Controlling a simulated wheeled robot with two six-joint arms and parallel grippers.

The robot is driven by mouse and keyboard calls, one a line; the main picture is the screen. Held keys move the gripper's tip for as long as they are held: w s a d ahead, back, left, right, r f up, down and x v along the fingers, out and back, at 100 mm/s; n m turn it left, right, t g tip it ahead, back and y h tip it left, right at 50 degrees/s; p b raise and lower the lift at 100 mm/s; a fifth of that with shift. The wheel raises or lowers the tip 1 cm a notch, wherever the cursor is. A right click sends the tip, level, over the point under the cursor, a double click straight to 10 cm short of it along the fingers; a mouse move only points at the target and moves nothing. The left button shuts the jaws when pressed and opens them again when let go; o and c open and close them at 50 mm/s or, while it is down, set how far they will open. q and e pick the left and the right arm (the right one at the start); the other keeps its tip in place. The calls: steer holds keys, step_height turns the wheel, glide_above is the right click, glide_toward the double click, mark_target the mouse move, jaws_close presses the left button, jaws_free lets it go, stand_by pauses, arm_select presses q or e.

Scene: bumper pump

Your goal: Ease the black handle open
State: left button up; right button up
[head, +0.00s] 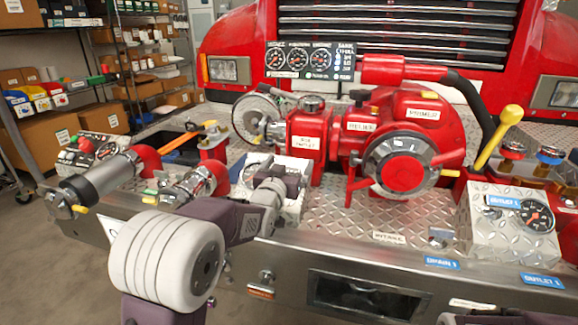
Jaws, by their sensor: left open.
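The red pump (400,140) sits on the diamond-plate bumper (345,215) of a red truck. My left gripper (285,180) is open over the white box-like panel left of the pump's lower body. It is apart from the black handle, lower and to the left. Its fingertips are small and partly hidden by my own wrist.
A gauge panel (311,61) stands behind the pump. A yellow-handled lever (497,136) and a plated box with a gauge (513,222) are at the right. A grey cylinder fitting (100,185) lies at the left. A thick black hose arches over the pump's right side.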

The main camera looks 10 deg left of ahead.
arm_select(q)
jaws_close()
steer(key=shift+s+r+p, duration=0.15)
steer(key=shift+r+p, duration=0.2)
steer(key=shift+r, duration=0.2)
steer(key=shift+s+r, duration=0.3)
steer(key=shift+r, duration=0.2)
steer(key=shift+s+r, duration=0.15)
steer(key=shift+s, duration=0.1)
jaws_free()
steer(key=s+p, duration=0.1)
steer(key=s, duration=0.8)
steer(key=shift+a, duration=0.15)
stand_by(2.1)
